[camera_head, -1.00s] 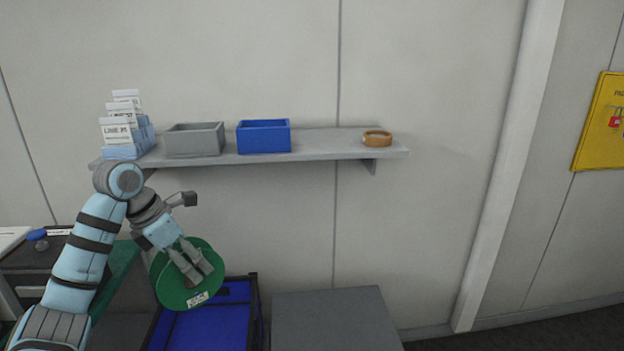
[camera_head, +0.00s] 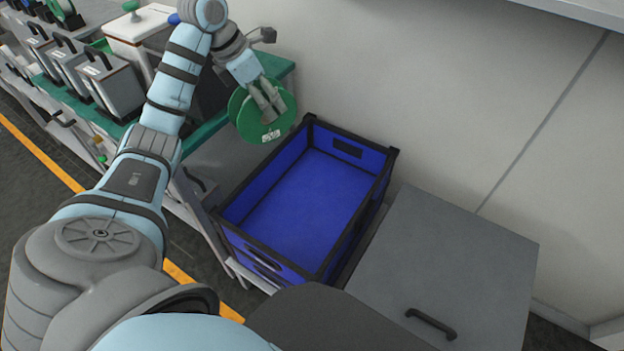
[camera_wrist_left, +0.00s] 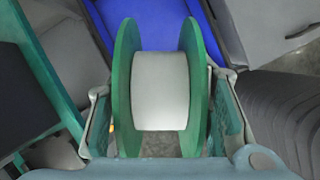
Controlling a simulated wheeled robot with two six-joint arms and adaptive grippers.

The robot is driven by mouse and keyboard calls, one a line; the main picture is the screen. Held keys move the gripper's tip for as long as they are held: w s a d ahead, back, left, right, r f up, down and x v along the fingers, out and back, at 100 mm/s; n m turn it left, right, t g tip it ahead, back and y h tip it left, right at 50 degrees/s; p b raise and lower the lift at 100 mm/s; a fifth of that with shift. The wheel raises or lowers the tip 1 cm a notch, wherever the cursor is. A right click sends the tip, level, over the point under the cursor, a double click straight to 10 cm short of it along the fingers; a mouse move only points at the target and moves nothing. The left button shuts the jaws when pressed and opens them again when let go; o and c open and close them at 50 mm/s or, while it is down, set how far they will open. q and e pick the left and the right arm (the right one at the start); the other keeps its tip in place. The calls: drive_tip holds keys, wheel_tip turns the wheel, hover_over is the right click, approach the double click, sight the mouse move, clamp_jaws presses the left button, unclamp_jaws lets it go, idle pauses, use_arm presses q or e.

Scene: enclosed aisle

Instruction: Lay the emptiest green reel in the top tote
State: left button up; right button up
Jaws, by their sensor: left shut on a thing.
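A green reel (camera_head: 244,118) with a pale core is held in my left gripper (camera_head: 268,108), above the far left corner of the blue tote. In the left wrist view the reel (camera_wrist_left: 160,90) sits between the two fingers of the left gripper (camera_wrist_left: 160,140), its green flanges upright and its core pale and smooth. The blue tote (camera_head: 387,166) has a black rim and stands open; its visible floor is empty. It also shows in part in the left wrist view (camera_wrist_left: 160,12). My right gripper is not in view.
A grey lidded box (camera_head: 450,255) with a black handle stands right of the tote. A green-topped bench (camera_head: 205,135) with several grey containers runs along the left. A shelf edge (camera_head: 585,10) juts out at the top right.

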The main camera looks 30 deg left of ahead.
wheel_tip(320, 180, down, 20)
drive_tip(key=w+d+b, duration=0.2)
drive_tip(key=b, duration=1.4)
use_arm(q)
drive_tip(key=shift+n, duration=0.3)
drive_tip(key=w+d+f+b, duration=0.1)
drive_tip(key=f+b, duration=0.1)
drive_tip(key=f, duration=1.2)
drive_tip(key=w+d+f+b, duration=0.1)
drive_tip(key=d+f+b, duration=0.1)
drive_tip(key=f, duration=1.3)
drive_tip(key=d+f+b, duration=0.1)
drive_tip(key=f+b, duration=0.2)
drive_tip(key=f, duration=1.2)
drive_tip(key=shift+w+d, duration=0.15)
drive_tip(key=shift+w, duration=0.25)
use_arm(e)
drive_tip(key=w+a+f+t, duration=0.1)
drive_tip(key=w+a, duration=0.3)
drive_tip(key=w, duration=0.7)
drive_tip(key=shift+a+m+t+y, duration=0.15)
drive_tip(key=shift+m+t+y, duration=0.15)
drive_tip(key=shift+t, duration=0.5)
